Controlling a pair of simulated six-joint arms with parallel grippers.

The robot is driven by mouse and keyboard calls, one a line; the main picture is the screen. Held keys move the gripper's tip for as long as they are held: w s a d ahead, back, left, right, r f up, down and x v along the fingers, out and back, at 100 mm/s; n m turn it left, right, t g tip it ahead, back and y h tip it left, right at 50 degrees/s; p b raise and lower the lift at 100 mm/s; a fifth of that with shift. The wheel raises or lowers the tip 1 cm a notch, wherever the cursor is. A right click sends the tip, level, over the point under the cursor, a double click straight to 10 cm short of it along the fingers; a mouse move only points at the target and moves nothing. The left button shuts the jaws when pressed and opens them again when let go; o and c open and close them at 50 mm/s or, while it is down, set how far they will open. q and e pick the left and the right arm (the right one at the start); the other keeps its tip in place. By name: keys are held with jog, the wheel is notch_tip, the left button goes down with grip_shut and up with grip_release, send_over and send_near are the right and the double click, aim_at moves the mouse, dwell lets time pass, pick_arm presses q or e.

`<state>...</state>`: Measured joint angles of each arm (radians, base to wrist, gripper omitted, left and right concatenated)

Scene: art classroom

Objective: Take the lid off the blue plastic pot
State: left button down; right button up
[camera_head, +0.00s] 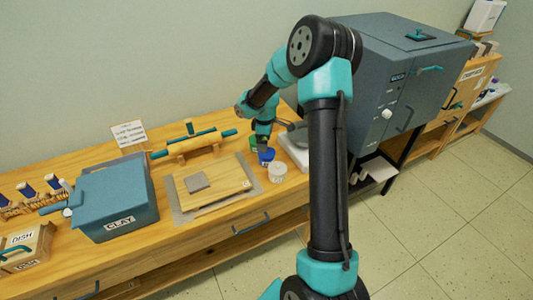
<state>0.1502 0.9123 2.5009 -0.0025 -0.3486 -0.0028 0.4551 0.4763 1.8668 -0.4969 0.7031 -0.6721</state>
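The small blue plastic pot (266,157) stands on the wooden bench, right of the board. My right gripper (264,144) points down directly over it, at or just above its top. The gripper covers the upper part of the pot, so I cannot make out the lid or whether the fingers touch it. The fingers are too small to tell open from shut. My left gripper is not in view.
A green item (253,145) stands close behind the blue pot, and a whitish pot (277,173) close in front. A wooden board (214,188), rolling pin (193,146) and clay bin (118,203) lie left. A kiln (402,75) stands right.

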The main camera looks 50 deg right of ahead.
jog(key=shift+f, duration=0.1)
jog(key=shift+s+d+f, duration=0.15)
jog(key=shift+f, duration=2.4)
jog(key=c, duration=0.9)
jog(key=shift+o, duration=0.2)
jog(key=shift+r, duration=0.1)
jog(key=shift+r, duration=0.4)
notch_tip(320, 180, up, 3)
jog(key=shift+f, duration=0.1)
jog(key=s+a+r, duration=0.1)
jog(key=s+a, duration=0.9)
jog(key=a, duration=0.2)
jog(key=shift+s, duration=0.3)
